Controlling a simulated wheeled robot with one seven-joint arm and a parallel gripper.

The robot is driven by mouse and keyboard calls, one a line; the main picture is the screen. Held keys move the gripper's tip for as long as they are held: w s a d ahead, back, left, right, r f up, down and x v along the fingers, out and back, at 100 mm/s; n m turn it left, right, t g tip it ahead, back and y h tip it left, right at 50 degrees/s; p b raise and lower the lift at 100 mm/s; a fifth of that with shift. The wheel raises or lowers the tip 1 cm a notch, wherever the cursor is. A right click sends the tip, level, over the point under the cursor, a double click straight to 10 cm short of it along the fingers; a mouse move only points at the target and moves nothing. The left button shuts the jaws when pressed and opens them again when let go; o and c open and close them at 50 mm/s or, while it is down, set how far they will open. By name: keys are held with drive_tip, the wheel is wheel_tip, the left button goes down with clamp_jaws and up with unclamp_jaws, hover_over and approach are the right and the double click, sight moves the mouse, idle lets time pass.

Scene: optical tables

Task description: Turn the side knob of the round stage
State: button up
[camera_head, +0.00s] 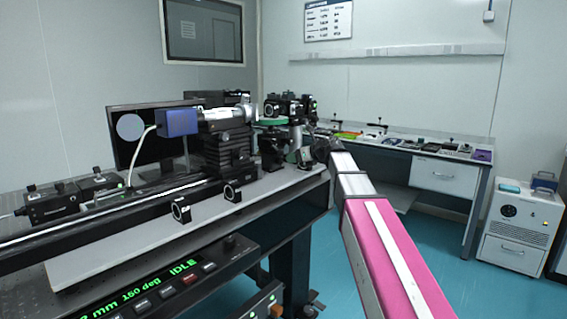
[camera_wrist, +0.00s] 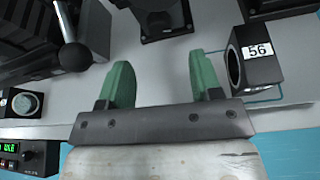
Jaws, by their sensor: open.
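My gripper (camera_wrist: 162,82) shows in the wrist view with two green fingers wide apart and nothing between them. A black ball-ended lever (camera_wrist: 75,56) stands left of the fingers, apart from them. A dark mount (camera_wrist: 160,18) lies beyond the fingertips. I cannot tell whether either belongs to the round stage. In the head view, a flat green part (camera_head: 270,122) sits among black optics at the bench's far end; I cannot make out the stage or its side knob there. My arm reaches toward that end, and the fingers are not clear in that view.
A black block labelled 56 (camera_wrist: 262,58) stands close to the right finger. Small square mounts (camera_head: 232,192) stand along the bench's front edge. A control panel (camera_head: 165,290) reads IDLE below. A side table (camera_head: 440,176) with tools is behind; blue floor (camera_head: 490,290) is open at right.

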sight(281, 161)
drive_tip(key=x, duration=0.7)
drive_tip(key=shift+w+a, duration=0.1)
drive_tip(key=shift+a, duration=0.05)
drive_tip(key=c, duration=0.9)
